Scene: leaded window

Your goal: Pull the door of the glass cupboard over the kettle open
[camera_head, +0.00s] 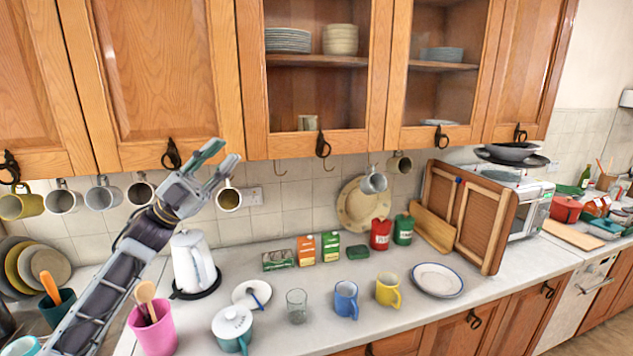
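Two glass-fronted cupboard doors hang on the upper row. The left one (253,85) is the nearer to the kettle and looks shut, with a dark ring handle (322,146) at its lower edge and plates and bowls visible behind the glass. The other glass door (490,75) is to its right. The white kettle (194,263) stands on the counter on its dark base, below the solid wooden door and left of the glass doors. My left gripper (225,155) is open and empty, up above the kettle, left of the glass door's handle and apart from it. My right gripper is out of view.
Mugs (229,197) hang from hooks under the cupboards, close to my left gripper. A solid wooden door (150,75) with a dark handle (171,155) is just behind it. A teal pot (232,327), mugs and cartons stand on the counter (335,330).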

